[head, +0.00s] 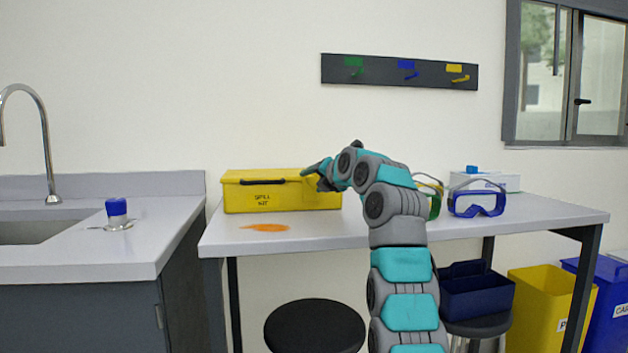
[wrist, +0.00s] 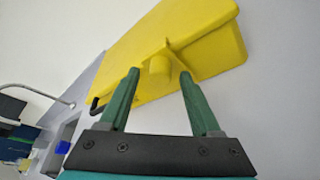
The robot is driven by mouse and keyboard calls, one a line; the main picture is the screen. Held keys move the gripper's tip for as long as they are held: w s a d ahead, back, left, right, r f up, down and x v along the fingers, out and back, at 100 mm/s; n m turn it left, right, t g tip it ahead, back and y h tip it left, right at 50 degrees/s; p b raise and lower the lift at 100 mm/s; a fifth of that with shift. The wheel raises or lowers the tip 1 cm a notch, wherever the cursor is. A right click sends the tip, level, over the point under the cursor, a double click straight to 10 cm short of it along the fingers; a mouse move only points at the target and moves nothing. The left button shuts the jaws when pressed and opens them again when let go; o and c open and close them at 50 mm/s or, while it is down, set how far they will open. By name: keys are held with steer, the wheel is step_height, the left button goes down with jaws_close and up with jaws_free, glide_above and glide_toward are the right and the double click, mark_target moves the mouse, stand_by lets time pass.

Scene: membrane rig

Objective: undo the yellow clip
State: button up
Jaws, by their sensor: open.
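The yellow spill kit box (head: 265,199) stands on the grey table, lid shut, with a dark handle (head: 263,181) along its upper front. In the wrist view the box (wrist: 205,45) fills the upper part, tilted in the picture. A small yellow clip (wrist: 159,66) juts from its end wall. My gripper (head: 319,174) is at the box's upper right end. In the wrist view my gripper (wrist: 158,74) is open, its green fingers either side of the clip. I cannot tell whether either finger touches it. In the head view my arm hides the clip.
An orange spill (head: 265,227) lies before the box. Blue goggles (head: 477,204), yellow-green goggles (head: 433,197) and a white box (head: 500,181) stand at the table's right. A dark stool (head: 314,325) is below. A hook rail (head: 399,72) hangs above.

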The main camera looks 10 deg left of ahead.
steer(key=shift+w+a+f, duration=0.1)
steer(key=shift+w, duration=0.1)
steer(key=shift+c, duration=0.2)
jaws_close()
stand_by(0.4)
stand_by(0.8)
